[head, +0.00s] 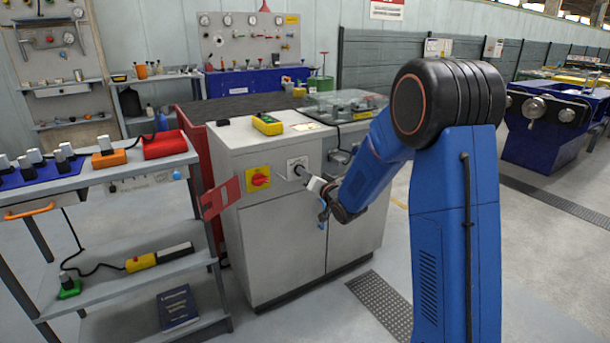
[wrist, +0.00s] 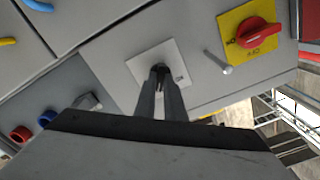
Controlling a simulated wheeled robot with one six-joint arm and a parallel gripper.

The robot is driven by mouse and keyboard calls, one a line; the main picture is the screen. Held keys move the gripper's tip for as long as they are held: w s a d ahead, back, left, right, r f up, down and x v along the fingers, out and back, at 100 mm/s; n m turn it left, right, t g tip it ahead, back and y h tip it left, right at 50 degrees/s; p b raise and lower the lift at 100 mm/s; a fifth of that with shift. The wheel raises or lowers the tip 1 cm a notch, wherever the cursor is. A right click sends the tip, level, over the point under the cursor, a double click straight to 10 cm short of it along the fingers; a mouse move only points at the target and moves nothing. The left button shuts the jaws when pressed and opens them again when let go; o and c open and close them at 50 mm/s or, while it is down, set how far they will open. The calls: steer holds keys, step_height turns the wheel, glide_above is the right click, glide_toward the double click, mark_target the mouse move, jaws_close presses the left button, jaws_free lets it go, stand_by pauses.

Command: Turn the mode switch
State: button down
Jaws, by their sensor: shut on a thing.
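The mode switch (wrist: 160,69) is a small dark knob on a pale square plate on the front of the grey cabinet. In the head view its plate (head: 291,165) shows just left of my gripper (head: 304,174). My gripper also shows in the wrist view (wrist: 160,82), with its two dark fingers shut on the switch. The fingers cover most of the knob, so its pointer angle cannot be told.
A red rotary switch on a yellow plate (head: 258,179) sits left of the mode switch on the grey cabinet (head: 280,235). A red panel (head: 221,197) sticks out at the cabinet's left. A grey shelf cart (head: 150,262) stands further left. Open floor lies in front.

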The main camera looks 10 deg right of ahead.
steer(key=shift+s+a+f+n, duration=0.1)
steer(key=shift+n, duration=7.6)
steer(key=c, duration=1.8)
jaws_free()
steer(key=shift+c, duration=0.2)
steer(key=v, duration=1.7)
steer(key=shift+s, duration=0.2)
